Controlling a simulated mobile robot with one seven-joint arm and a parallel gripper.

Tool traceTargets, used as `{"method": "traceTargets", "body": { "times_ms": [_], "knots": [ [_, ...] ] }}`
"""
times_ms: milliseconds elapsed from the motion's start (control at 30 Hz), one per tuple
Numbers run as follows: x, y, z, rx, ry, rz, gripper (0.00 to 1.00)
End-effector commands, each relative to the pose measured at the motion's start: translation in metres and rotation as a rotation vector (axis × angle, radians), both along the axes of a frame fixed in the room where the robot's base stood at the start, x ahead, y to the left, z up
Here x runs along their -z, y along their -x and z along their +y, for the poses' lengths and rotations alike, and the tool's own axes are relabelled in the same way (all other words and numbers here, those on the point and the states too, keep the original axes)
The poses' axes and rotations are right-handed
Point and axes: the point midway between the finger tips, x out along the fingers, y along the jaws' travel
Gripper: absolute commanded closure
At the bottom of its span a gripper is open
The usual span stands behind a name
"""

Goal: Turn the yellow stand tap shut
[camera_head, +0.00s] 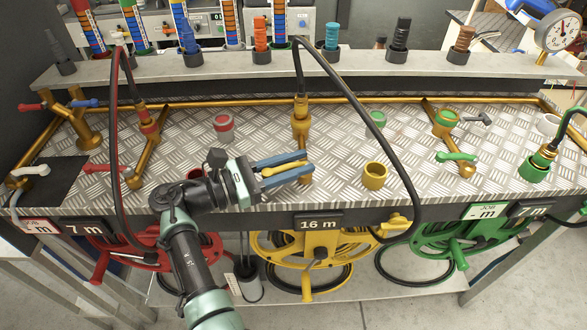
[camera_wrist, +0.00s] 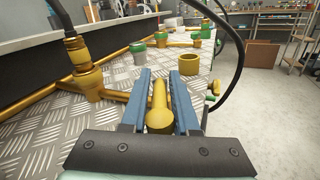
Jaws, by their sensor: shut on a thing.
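The yellow stand tap is a brass upright (camera_head: 300,122) at the middle of the chequer-plate bench, with a black hose on top; it also shows at left in the wrist view (camera_wrist: 88,78). Its yellow lever (camera_wrist: 159,108) lies lengthwise between the two blue fingers of my gripper (camera_wrist: 161,76). In the head view my gripper (camera_head: 306,165) reaches in from the left, over the bench's front part. It is shut on the lever (camera_head: 284,170), one finger on each side. The fingers partly hide the lever and the lower tap body.
A loose yellow socket (camera_head: 374,176) stands right of my gripper. A black hose (camera_head: 395,160) arches from the tap down to the yellow reel (camera_head: 318,245) under the bench. Red (camera_head: 105,168) and green (camera_head: 455,156) tap levers lie to either side. A grey shelf (camera_head: 230,68) runs behind.

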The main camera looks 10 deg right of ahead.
Motion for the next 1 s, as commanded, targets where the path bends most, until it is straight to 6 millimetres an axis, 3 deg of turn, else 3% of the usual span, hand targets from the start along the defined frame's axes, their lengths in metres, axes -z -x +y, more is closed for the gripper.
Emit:
{"method": "traceTargets", "body": {
  "times_ms": [433, 467, 533, 867, 1000],
  "knots": [
    [0.000, -0.001, 0.001, 0.002, -0.003, 0.000, 1.00],
    [0.000, -0.001, 0.001, 0.002, -0.003, 0.000, 0.66],
    [0.000, -0.001, 0.001, 0.002, -0.003, 0.000, 0.53],
    [0.000, -0.001, 0.001, 0.004, -0.002, 0.000, 0.52],
    [0.000, 0.002, 0.015, 0.000, -0.001, 0.000, 0.52]
  ]
}}
